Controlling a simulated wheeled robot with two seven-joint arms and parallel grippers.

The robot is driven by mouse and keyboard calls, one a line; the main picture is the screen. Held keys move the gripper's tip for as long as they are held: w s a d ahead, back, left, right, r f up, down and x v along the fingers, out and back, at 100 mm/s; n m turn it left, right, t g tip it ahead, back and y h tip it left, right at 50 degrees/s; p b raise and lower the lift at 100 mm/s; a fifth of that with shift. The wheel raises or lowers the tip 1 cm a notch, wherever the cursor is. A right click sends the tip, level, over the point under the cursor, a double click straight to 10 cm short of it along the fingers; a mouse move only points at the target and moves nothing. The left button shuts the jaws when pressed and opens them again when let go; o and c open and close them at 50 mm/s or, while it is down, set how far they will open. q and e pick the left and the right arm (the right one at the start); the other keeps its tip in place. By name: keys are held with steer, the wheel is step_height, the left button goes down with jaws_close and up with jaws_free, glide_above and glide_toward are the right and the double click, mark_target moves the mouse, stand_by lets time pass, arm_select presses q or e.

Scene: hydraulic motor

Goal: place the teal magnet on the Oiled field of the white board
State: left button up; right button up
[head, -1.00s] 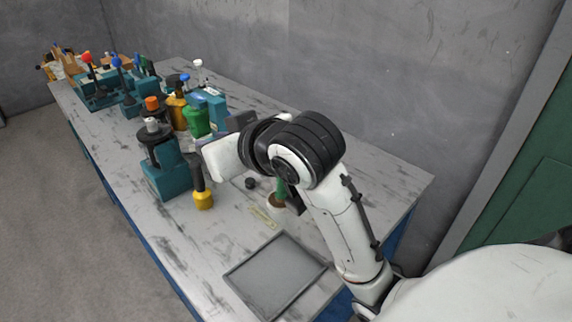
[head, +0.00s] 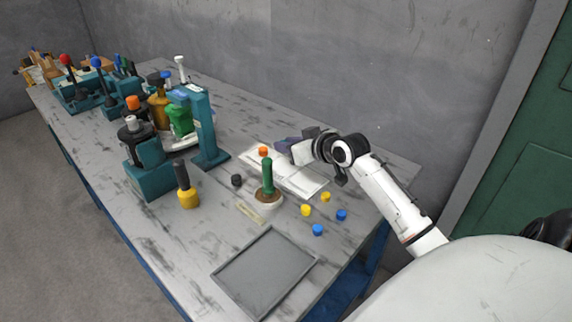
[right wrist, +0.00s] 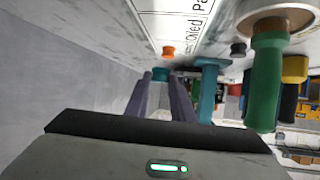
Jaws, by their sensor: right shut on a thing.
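The white board (head: 308,184) lies flat on the bench, partly behind my right gripper (head: 288,147). The magnet appears held apart from the board surface; the exact gap is hard to tell. In the head view the magnet cannot be made out. My left gripper is not in view.
An orange magnet (head: 263,151) is at the board's far left part. A green-handled tool (head: 267,178), a dark magnet (head: 237,180), and yellow (head: 326,197) and blue (head: 341,214) magnets are nearby. A teal stand (head: 209,130) is left of the board. A grey tray (head: 262,268) lies in front.

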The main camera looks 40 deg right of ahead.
mark_target(287, 170)
steer(key=shift+f, duration=3)
steer(key=shift+f+b, duration=0.15)
steer(key=shift+b, duration=0.15)
steer(key=o, duration=1)
steer(key=shift+r, duration=0.25)
steer(key=p+v, duration=0.1)
steer(key=v, duration=1.1)
steer(key=shift+f, duration=0.1)
